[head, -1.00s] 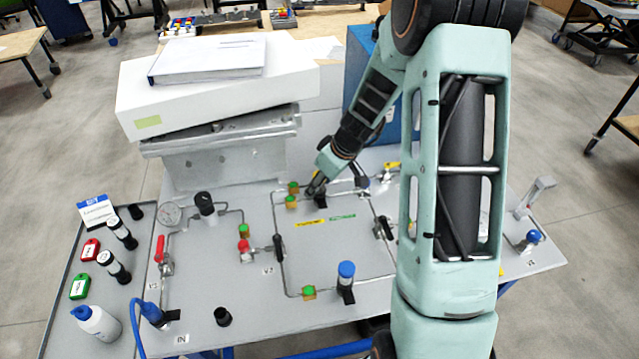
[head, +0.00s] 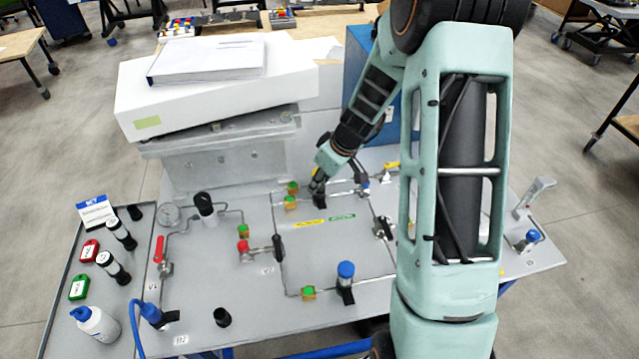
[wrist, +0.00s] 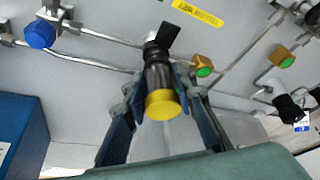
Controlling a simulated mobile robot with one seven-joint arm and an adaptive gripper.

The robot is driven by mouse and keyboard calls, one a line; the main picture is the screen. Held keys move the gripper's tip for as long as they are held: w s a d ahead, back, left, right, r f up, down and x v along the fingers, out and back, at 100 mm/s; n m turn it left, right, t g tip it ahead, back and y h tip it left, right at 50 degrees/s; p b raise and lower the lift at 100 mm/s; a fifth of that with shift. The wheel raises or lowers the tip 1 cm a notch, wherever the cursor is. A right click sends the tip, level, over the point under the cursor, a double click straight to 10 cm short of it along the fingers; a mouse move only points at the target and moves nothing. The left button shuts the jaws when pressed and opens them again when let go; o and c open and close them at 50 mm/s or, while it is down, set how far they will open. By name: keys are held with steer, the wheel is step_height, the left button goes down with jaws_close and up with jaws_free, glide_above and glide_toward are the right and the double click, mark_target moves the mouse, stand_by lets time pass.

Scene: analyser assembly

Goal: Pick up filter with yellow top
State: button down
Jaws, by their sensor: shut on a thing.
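The filter with the yellow top (wrist: 163,104) shows in the wrist view as a dark cylinder with a yellow cap facing the camera. My gripper (wrist: 160,82) has one finger on each side of it and is shut on its body. A black handle (wrist: 163,38) and pipe fitting lie just beyond the filter. In the head view my gripper (head: 317,188) is low over the back middle of the grey panel (head: 345,250). The filter cannot be made out there, as the gripper covers it.
Green-capped brass fittings (head: 292,188) sit close to the left of my gripper. A blue-topped filter (head: 346,278) stands at the panel's front. A white box with a binder (head: 215,95) is at back left, and a blue box (head: 362,75) stands behind my arm.

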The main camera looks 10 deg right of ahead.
steer(key=s+d+r+b, duration=0.2)
steer(key=s+r, duration=1)
steer(key=s, duration=0.2)
steer(key=w+a+r+m+t+h+p, duration=0.1)
steer(key=w+a+r+m+h+p, duration=0.1)
steer(key=w+r+m+p, duration=0.2)
steer(key=shift+w+a+m+h+p, duration=0.15)
steer(key=shift+w+m+h+p, duration=0.25)
steer(key=shift+m+p, duration=1.45)
